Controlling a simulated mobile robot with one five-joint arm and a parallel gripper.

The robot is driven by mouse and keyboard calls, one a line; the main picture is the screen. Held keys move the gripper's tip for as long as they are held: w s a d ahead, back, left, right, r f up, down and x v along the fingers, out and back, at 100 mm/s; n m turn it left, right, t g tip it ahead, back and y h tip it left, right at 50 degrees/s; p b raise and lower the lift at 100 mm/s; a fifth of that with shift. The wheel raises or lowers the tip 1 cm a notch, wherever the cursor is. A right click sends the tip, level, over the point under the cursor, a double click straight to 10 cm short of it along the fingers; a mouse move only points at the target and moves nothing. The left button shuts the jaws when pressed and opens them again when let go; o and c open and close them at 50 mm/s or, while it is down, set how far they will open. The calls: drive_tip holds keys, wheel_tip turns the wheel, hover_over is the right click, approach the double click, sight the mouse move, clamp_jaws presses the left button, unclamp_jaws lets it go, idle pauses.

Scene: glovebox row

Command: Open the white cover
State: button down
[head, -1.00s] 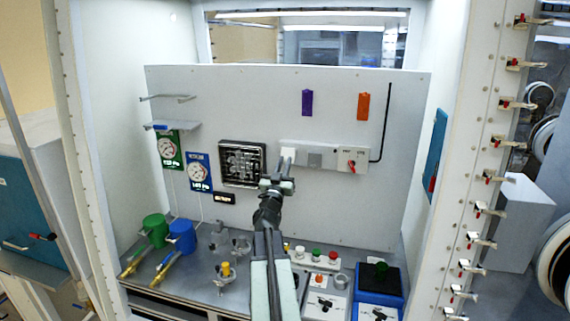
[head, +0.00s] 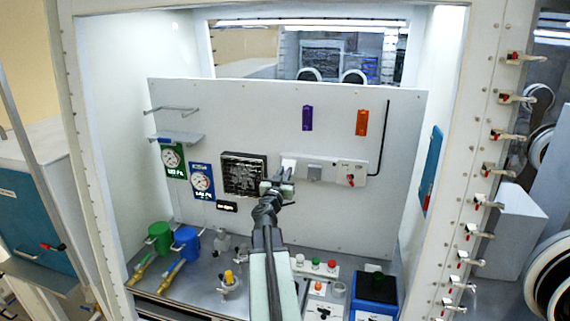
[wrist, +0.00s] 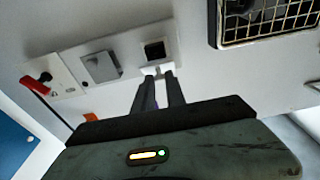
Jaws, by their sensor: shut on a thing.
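The white cover (head: 288,164) is at the left end of a white socket strip on the upright panel. In the wrist view, the white cover (wrist: 157,70) is between my fingertips, beside a dark square opening (wrist: 155,50) in the strip. The dark opening is visible, so the cover stands away from at least part of it. My gripper (head: 277,186) reaches up to the strip from below in the head view. In the wrist view, my gripper (wrist: 158,77) is shut on the cover's edge. My fingers hide part of the cover, and its hinge side is unclear.
A grey socket cover (head: 315,172) and a red-handled switch (head: 350,179) sit along the strip. A black caged box (head: 244,175) is close on the left. Blue and green mugs (head: 186,241) and a blue box (head: 376,291) stand on the bench below.

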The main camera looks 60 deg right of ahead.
sight(289, 160)
drive_tip(key=r+y+p, duration=0.2)
drive_tip(key=p, duration=0.3)
drive_tip(key=r+g+y+p, duration=0.1)
drive_tip(key=y+p, duration=0.1)
drive_tip(key=p, duration=0.3)
drive_tip(key=shift+w+d+r+p, duration=0.1)
drive_tip(key=shift+d+r+p, duration=0.1)
drive_tip(key=shift+r+p, duration=0.2)
drive_tip(key=shift+y, duration=0.3)
drive_tip(key=shift+f, duration=0.15)
drive_tip(key=c, duration=1.4)
unclamp_jaws()
